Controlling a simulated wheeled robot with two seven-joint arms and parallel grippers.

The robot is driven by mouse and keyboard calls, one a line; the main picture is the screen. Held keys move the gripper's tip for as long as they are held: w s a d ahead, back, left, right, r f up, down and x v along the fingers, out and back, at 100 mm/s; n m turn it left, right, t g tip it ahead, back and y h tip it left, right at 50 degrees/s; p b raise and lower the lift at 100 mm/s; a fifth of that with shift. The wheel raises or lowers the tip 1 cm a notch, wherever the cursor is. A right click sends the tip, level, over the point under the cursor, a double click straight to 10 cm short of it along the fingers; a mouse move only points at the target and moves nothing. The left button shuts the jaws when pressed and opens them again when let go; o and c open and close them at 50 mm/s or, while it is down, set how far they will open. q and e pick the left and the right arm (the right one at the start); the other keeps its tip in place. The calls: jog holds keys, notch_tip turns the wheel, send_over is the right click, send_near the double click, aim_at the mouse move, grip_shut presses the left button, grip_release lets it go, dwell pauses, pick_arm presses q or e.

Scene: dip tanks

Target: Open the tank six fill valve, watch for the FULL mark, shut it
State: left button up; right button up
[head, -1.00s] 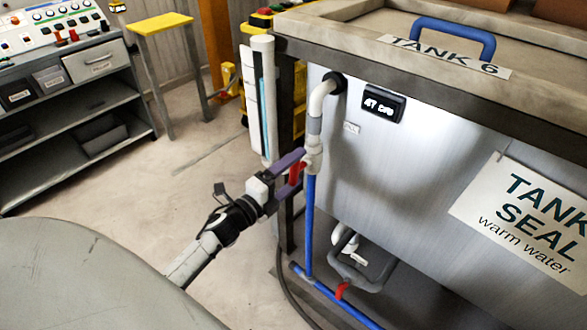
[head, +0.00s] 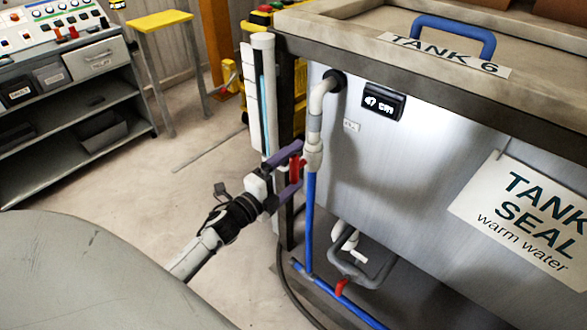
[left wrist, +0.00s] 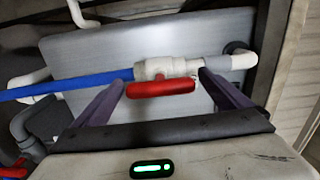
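The fill valve is a white valve body (left wrist: 155,68) on the pipe beside tank six. Its red lever (head: 294,168) lies in line with the pipe; it also shows in the left wrist view (left wrist: 161,89). My left gripper (head: 291,173) is open, with one purple finger near each end of the lever and small gaps between. The sight tube (head: 263,95) left of the valve shows blue liquid high up. Its FULL mark is not legible. A black display (head: 383,102) on the tank (head: 420,160) shows a reading in cm, blurred digits. My right gripper is out of view.
A blue pipe (head: 309,225) drops from the valve to a lower blue pipe, where another red lever (head: 341,288) sits. A yellow stool (head: 162,23) and a shelf unit (head: 85,75) stand behind at left. Floor between is clear.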

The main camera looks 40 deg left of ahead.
pick_arm(q)
jog(key=shift+s, duration=0.1)
jog(key=s, duration=1)
jog(key=shift+a, duration=0.4)
jog(key=s+d+f+n+g+p, duration=0.1)
jog(key=s+d+f+n+g, duration=0.3)
jog(key=s+d+f+n, duration=0.2)
jog(key=s+d+f+n+g+h+p, duration=0.1)
jog(key=s+d+f+n+g, duration=0.4)
jog(key=s+d+n, duration=0.5)
jog(key=d+f, duration=0.2)
jog(key=d, duration=0.3)
jog(key=shift+s, duration=0.15)
dwell(4.2)
